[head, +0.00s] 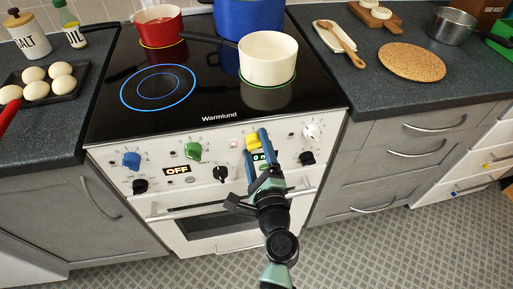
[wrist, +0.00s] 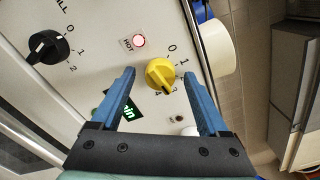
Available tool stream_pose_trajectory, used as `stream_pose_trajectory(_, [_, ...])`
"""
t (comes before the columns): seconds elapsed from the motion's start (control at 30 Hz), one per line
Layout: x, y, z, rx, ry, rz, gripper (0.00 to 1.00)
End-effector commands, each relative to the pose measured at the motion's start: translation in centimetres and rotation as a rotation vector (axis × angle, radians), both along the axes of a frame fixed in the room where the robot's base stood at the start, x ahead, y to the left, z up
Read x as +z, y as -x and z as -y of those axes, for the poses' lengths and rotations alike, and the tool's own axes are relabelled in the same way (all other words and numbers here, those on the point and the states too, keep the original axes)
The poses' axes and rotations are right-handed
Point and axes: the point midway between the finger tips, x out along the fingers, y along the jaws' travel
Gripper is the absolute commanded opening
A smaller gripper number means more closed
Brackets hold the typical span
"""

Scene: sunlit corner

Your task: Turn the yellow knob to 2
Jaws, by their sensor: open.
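The yellow knob (head: 249,141) is on the white front panel of the stove (head: 220,142). In the wrist view the yellow knob (wrist: 158,73) lies between the two blue fingers of my gripper (wrist: 158,76), with a gap on each side. My gripper (head: 255,141) is open and holds nothing. The knob's ridge ends low, near the marks 3 and 4; its exact setting is hard to tell. A green-lit display is partly covered by my gripper.
Blue (head: 131,160), green (head: 193,151) and white (head: 312,131) knobs and several black knobs share the panel; one black knob (wrist: 47,47) shows in the wrist view. A red hot light (wrist: 139,41) is near. A cream pot (head: 268,58) stands on the hob above.

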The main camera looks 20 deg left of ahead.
Motion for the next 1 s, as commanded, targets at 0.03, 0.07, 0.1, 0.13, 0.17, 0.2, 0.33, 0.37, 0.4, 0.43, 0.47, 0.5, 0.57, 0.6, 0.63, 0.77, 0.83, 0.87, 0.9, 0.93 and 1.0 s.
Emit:
stream_pose_trajectory(0.03, [0.0, -0.01, -0.02, 0.0, 0.0, 0.0, 0.78])
stream_pose_trajectory(0.07, [0.0, 0.0, -0.02, 0.0, 0.0, 0.0, 0.78])
stream_pose_trajectory(0.1, [0.0, 0.0, 0.0, 0.0, 0.0, 0.0, 0.78])
stream_pose_trajectory(0.13, [0.0, 0.0, 0.0, 0.0, 0.0, 0.0, 0.78])
stream_pose_trajectory(0.17, [0.0, 0.01, 0.01, 0.0, 0.0, 0.0, 0.78])
stream_pose_trajectory(0.2, [0.0, 0.02, 0.01, 0.0, 0.0, 0.0, 0.71])
stream_pose_trajectory(0.33, [0.0, 0.02, 0.03, 0.0, 0.0, 0.0, 0.47])
stream_pose_trajectory(0.37, [0.0, 0.03, 0.03, 0.0, 0.0, 0.0, 0.42])
stream_pose_trajectory(0.4, [0.01, 0.02, 0.04, 0.0, 0.0, 0.0, 0.35])
stream_pose_trajectory(0.43, [0.0, 0.03, 0.03, 0.0, 0.0, 0.0, 0.29])
stream_pose_trajectory(0.47, [0.0, 0.03, 0.03, 0.0, 0.0, 0.0, 0.24])
stream_pose_trajectory(0.5, [0.0, 0.03, 0.05, 0.0, 0.0, 0.0, 0.17])
stream_pose_trajectory(0.57, [0.0, 0.03, 0.05, 0.0, 0.0, 0.0, 0.06])
stream_pose_trajectory(0.6, [0.0, 0.03, 0.05, 0.0, 0.0, 0.0, 0.0])
stream_pose_trajectory(0.63, [0.0, 0.03, 0.05, 0.0, 0.0, 0.0, 0.0])
stream_pose_trajectory(0.77, [-0.04, 0.04, 0.05, 0.0, 0.003, 0.002, 0.0])
stream_pose_trajectory(0.83, [-0.06, 0.03, 0.06, -0.001, 0.011, 0.008, 0.0])
stream_pose_trajectory(0.87, [-0.09, 0.03, 0.06, 0.0, 0.017, 0.012, 0.0])
stream_pose_trajectory(0.9, [-0.1, 0.03, 0.06, 0.0, 0.026, 0.019, 0.0])
stream_pose_trajectory(0.93, [-0.12, 0.04, 0.07, 0.0, 0.034, 0.024, 0.0])
stream_pose_trajectory(1.0, [-0.19, 0.03, 0.08, -0.001, 0.059, 0.041, 0.0])
